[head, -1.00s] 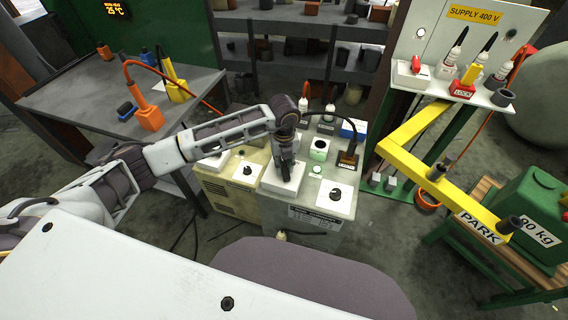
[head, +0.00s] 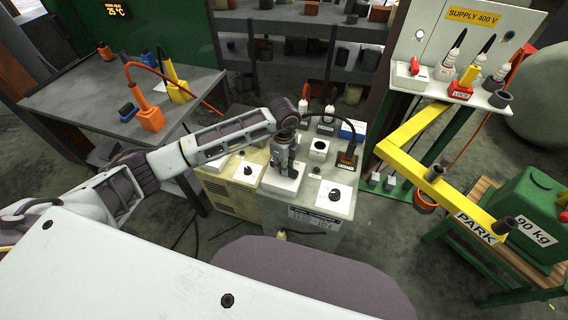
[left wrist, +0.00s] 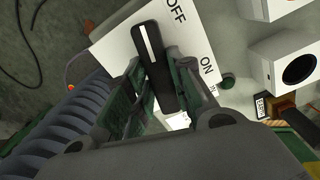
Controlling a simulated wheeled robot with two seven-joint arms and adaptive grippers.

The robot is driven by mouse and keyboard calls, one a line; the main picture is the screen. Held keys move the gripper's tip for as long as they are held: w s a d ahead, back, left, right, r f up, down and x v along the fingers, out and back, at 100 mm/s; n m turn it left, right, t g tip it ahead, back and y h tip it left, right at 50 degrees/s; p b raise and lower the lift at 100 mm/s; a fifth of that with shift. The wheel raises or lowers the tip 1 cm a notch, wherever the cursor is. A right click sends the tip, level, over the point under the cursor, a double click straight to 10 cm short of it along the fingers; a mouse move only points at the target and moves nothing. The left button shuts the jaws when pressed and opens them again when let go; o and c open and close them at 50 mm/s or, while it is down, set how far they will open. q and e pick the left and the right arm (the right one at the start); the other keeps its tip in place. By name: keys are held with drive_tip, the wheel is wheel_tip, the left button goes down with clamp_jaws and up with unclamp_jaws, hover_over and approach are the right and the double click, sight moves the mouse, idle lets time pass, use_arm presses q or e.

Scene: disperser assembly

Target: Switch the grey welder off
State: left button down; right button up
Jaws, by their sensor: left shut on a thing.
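The grey welder (head: 325,212) stands in the middle of the head view. Its white switch plate (head: 281,184) is on top at the left; the plate also shows in the left wrist view (left wrist: 190,48) with OFF and ON printed on it. A black switch handle (left wrist: 153,58) with a white line points up, its lined end beside OFF and away from ON. My left gripper (left wrist: 150,97) is shut on the near part of the handle; in the head view it hides the handle. The small green lamp (left wrist: 228,82) looks dark. My right gripper is not in view.
A beige machine (head: 230,190) with its own knob stands close on the left. Cables and sockets sit behind on the grey welder's top. A yellow arm (head: 420,165) marked PARK and a green 90 kg weight (head: 530,225) are at the right. A grey bench (head: 90,95) stands left.

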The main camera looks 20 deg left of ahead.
use_arm(q)
drive_tip(key=shift+n, duration=1)
drive_tip(key=shift+n+p, duration=0.35)
drive_tip(key=shift+n, duration=0.15)
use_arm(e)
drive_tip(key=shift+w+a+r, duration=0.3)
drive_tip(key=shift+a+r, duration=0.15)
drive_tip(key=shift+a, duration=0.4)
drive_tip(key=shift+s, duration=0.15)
use_arm(q)
drive_tip(key=c, duration=1.2)
unclamp_jaws()
drive_tip(key=shift+c, duration=0.2)
wheel_tip(320, 180, up, 12)
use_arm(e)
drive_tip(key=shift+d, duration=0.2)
